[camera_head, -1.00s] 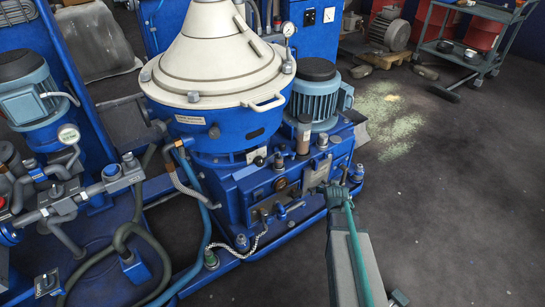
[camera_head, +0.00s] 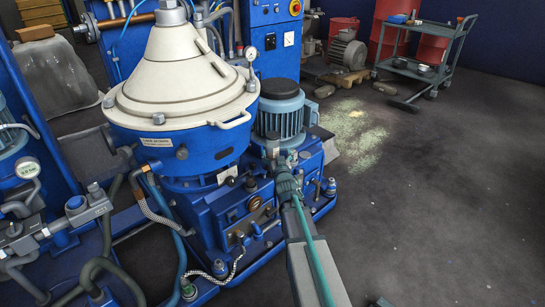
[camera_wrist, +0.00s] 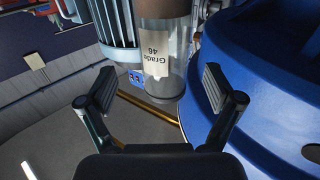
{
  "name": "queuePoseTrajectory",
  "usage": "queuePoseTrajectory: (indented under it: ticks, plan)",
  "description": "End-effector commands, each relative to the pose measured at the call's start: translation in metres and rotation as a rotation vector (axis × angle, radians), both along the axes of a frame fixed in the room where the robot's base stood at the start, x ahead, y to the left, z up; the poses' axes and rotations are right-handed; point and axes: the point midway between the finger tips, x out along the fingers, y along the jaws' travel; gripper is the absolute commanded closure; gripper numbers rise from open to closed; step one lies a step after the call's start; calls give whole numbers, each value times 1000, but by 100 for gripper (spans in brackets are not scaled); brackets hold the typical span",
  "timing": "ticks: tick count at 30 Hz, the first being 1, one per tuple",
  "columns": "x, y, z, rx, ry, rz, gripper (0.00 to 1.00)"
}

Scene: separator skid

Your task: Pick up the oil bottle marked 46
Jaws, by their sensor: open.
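The oil bottle (camera_wrist: 162,52) is a clear cylinder with brown contents and a white label reading "Grade 46"; its top is cut off in the wrist view. My gripper (camera_wrist: 160,88) is open, its two fingers spread to either side below the bottle in that picture, with nothing between them. The bottle appears ahead of the fingers, apart from them. In the head view my gripper (camera_head: 286,180) reaches the blue separator skid near the motor, and the bottle (camera_head: 272,148) shows only small there, partly hard to make out.
The blue separator housing (camera_wrist: 262,85) is close to the right finger in the wrist view. The finned motor (camera_head: 281,112) stands right behind the bottle. The white cone-topped separator (camera_head: 180,75) is to the left. A trolley (camera_head: 425,60) stands far right; open floor lies between.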

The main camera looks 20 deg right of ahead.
Motion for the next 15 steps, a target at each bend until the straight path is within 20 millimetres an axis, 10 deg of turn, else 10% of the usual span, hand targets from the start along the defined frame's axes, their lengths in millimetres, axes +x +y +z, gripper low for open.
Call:
queuePoseTrajectory:
  ticks: [15]
  plan:
    - [52,-9,0,0,0,0,9]
